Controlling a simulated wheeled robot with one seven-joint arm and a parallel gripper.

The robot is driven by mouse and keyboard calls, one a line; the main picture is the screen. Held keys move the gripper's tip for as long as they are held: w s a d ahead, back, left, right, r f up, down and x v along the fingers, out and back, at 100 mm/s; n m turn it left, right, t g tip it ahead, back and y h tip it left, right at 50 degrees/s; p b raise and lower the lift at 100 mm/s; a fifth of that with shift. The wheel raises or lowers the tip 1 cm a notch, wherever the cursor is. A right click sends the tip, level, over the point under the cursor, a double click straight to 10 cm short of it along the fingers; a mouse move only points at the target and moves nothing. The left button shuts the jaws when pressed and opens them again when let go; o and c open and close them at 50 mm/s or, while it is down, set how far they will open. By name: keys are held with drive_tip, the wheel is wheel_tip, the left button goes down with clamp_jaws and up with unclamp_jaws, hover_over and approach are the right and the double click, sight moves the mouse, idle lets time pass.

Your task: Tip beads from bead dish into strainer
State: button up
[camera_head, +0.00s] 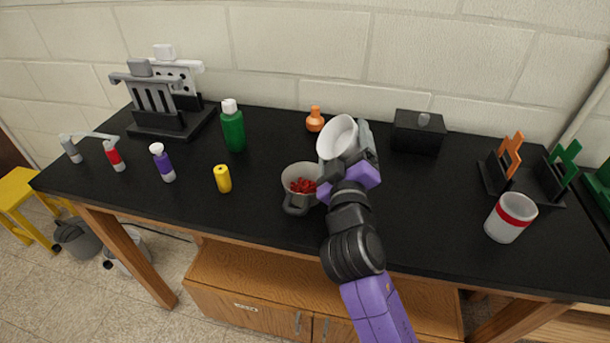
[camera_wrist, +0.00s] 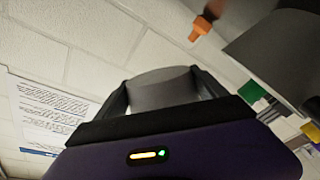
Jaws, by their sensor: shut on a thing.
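The bead dish (camera_head: 336,140), a white round dish, is tilted in the air above the bench, its opening toward the head camera. No beads show inside it. My gripper (camera_head: 350,160) is shut on it. In the wrist view the fingers of my gripper (camera_wrist: 163,92) clasp both sides of the dish's pale outer wall (camera_wrist: 163,88). The strainer (camera_head: 294,204), a grey pot-like vessel with a short handle toward the front, stands on the bench just below and left of the dish. A heap of red beads (camera_head: 303,186) lies in it.
A green bottle (camera_head: 232,130), a yellow bottle (camera_head: 222,179) and an orange flask (camera_head: 315,120) stand left and behind. A black box (camera_head: 419,134) is behind right. A red-banded white cup (camera_head: 510,218) stands at right. The front middle bench is clear.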

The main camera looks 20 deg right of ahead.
sight(326, 155)
drive_tip(key=shift+a+r+n+t+p, duration=0.2)
drive_tip(key=shift+r+n+p, duration=0.2)
drive_tip(key=shift+n, duration=0.4)
drive_tip(key=shift+a+r+n+t+p, duration=0.1)
drive_tip(key=shift+r+n+t+p, duration=0.15)
drive_tip(key=shift+n+p, duration=0.4)
idle(0.5)
drive_tip(key=shift+w+a+f+n+t+y+b, duration=0.1)
drive_tip(key=shift+a+f+n+t+y+b, duration=0.1)
drive_tip(key=shift+n, duration=0.4)
drive_tip(key=shift+a+f+n+t+y+b, duration=0.1)
drive_tip(key=shift+f+n+b, duration=0.1)
drive_tip(key=shift+n, duration=0.35)
drive_tip(key=shift+w+a+r+n+t+p, duration=0.1)
drive_tip(key=shift+a+r+n+t+p, duration=0.1)
drive_tip(key=shift+a+n, duration=0.35)
drive_tip(key=shift+w+a+r+n+t+p, duration=0.1)
drive_tip(key=shift+a+r+n, duration=0.05)
drive_tip(key=shift+a+n, duration=0.35)
drive_tip(key=shift+a+r+n+y+p, duration=0.15)
drive_tip(key=shift+n+y+p, duration=0.1)
drive_tip(key=shift+n, duration=0.3)
drive_tip(key=shift+a+r+n+y+p, duration=0.1)
drive_tip(key=shift+n+y+p, duration=0.15)
drive_tip(key=shift+n, duration=0.25)
